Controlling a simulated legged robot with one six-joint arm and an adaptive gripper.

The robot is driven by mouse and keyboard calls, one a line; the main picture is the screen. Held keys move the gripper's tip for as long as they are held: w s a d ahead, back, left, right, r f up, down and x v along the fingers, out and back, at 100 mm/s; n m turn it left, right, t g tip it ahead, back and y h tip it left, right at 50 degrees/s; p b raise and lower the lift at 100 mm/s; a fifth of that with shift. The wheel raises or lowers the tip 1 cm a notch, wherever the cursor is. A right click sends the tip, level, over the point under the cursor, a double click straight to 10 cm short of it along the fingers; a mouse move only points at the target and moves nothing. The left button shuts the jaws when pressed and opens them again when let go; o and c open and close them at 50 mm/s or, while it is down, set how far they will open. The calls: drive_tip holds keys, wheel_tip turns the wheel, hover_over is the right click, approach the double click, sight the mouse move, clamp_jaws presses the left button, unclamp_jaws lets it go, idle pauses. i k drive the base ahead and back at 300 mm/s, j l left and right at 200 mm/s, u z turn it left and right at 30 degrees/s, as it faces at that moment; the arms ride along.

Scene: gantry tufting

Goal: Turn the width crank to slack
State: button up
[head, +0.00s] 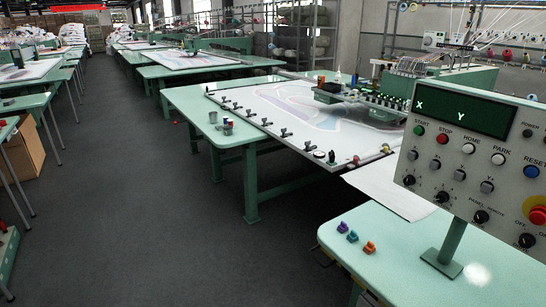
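No part carries a readable "width crank" label, so I cannot tell for certain which one it is. At the near corner of the white tufting frame (240,112) there is a small dark upright handle (331,157) beside a round dial (319,154). Several black clamps (264,122) line the frame's left edge. They are too small to read whether anything is tight or slack. My gripper is not in view.
A control panel (470,150) with buttons, knobs and a red emergency stop (538,215) stands on a pale green table (400,265) at the near right. Purple, blue and orange pieces (369,247) lie there. Cups (227,127) stand by the frame. The dark floor aisle (130,200) is clear.

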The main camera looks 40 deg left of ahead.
sight(332, 156)
drive_tip(key=u, duration=1)
drive_tip(key=i+j+u, duration=0.15)
drive_tip(key=i+u, duration=0.25)
drive_tip(key=i, duration=0.25)
drive_tip(key=i+u, duration=0.2)
drive_tip(key=i, duration=1.3)
drive_tip(key=i+j+z, duration=0.1)
drive_tip(key=i+z, duration=0.3)
drive_tip(key=i, duration=0.15)
drive_tip(key=i+j+z, duration=0.3)
drive_tip(key=i+z, duration=0.15)
drive_tip(key=i+j+z, duration=0.4)
drive_tip(key=i+j, duration=0.1)
drive_tip(key=i, duration=0.05)
